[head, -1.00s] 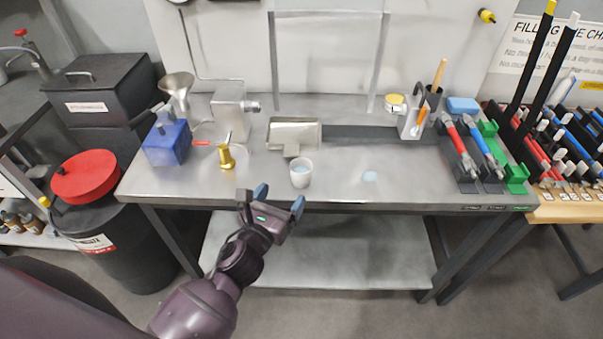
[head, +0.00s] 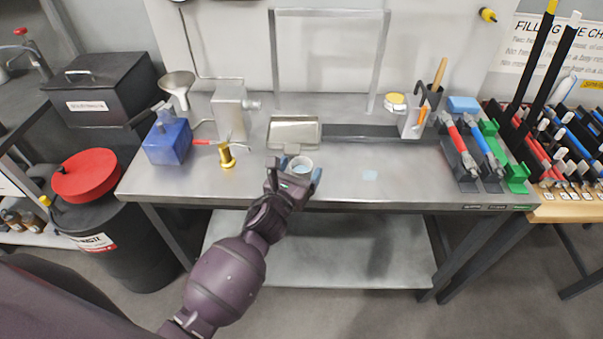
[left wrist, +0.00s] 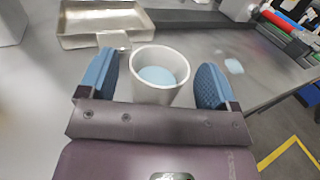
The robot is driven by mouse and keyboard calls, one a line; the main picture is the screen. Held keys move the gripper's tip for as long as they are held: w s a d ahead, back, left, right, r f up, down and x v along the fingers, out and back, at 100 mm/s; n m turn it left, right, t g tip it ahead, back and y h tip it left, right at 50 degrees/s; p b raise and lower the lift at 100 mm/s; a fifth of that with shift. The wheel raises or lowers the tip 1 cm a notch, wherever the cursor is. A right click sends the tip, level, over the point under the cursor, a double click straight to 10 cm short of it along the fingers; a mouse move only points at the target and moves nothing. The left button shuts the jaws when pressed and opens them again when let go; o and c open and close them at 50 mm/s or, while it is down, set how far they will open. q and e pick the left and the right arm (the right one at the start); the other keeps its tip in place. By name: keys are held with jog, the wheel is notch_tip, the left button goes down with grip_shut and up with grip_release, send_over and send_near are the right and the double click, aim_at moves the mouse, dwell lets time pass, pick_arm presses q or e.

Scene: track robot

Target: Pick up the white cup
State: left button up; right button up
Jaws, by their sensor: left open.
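The white cup (head: 302,162) stands upright on the steel bench near its front edge, and something pale blue shows inside it. In the left wrist view the cup (left wrist: 159,72) sits between the two blue finger pads of my left gripper (left wrist: 155,82). In the head view my left gripper (head: 299,172) reaches in from the front and hides the lower part of the cup. The jaws are open, with a gap between the cup and each pad. My right gripper is not in view.
A metal tray (head: 294,130) lies just behind the cup. A brass piece (head: 227,156) and a blue box (head: 167,143) stand to the left. A tool holder (head: 410,121) stands to the right. A small pale blue patch (head: 369,175) lies on otherwise bare bench right of the cup.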

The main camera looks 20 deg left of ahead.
pick_arm(q)
jog(key=shift+w, duration=0.75)
jog(key=c, duration=1)
